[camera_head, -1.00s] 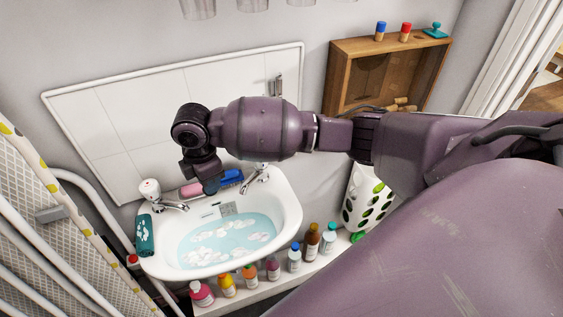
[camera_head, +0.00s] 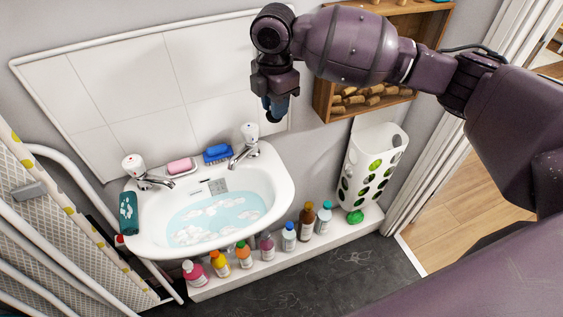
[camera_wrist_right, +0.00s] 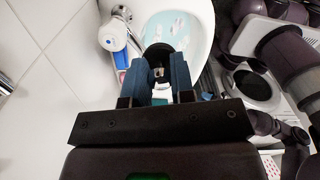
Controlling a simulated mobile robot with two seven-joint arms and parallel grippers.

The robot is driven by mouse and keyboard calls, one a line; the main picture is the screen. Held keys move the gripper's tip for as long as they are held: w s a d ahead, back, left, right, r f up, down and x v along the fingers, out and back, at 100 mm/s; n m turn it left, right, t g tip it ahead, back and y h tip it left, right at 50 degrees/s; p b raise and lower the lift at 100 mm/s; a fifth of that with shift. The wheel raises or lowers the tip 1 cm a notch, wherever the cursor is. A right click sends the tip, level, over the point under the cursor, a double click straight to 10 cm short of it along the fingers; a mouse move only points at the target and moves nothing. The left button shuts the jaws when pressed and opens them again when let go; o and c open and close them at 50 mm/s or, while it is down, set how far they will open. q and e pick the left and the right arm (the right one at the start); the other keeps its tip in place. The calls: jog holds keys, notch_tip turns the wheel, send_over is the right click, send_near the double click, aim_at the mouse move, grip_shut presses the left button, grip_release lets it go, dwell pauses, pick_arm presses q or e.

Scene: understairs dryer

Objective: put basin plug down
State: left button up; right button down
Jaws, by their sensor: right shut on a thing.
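My right gripper (camera_head: 278,104) is up in the air, to the right of the right-hand tap and above the basin's back right corner in the head view. Its blue fingers (camera_wrist_right: 164,74) are shut on a black round basin plug (camera_wrist_right: 157,51), seen between the fingertips in the wrist view. In the head view only a small dark bit of the plug shows under the fingers. The white basin (camera_head: 284,187) holds blue water with foam. My left gripper is not in view.
Two taps (camera_head: 248,135) stand on the basin's back edge, with pink soap (camera_head: 180,165) and a blue brush (camera_head: 217,152) between them. A green cloth (camera_head: 128,213) lies at the left rim. Several bottles (camera_head: 289,237) line the ledge. A white holder (camera_head: 374,160) and wooden shelf (camera_head: 322,95) are at right.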

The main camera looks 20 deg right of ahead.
jog(key=b, duration=0.2)
send_over(277, 168)
notch_tip(277, 168, down, 12)
jog(key=shift+f, duration=0.2)
notch_tip(277, 168, down, 5)
jog(key=shift+r+b, duration=0.2)
jog(key=shift+b, duration=0.25)
jog(key=shift+f, duration=0.4)
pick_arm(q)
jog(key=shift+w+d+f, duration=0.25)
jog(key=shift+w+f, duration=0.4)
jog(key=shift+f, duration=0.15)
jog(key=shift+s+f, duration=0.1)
pick_arm(e)
jog(key=shift+f, duration=0.15)
jog(key=c, duration=1)
grip_release()
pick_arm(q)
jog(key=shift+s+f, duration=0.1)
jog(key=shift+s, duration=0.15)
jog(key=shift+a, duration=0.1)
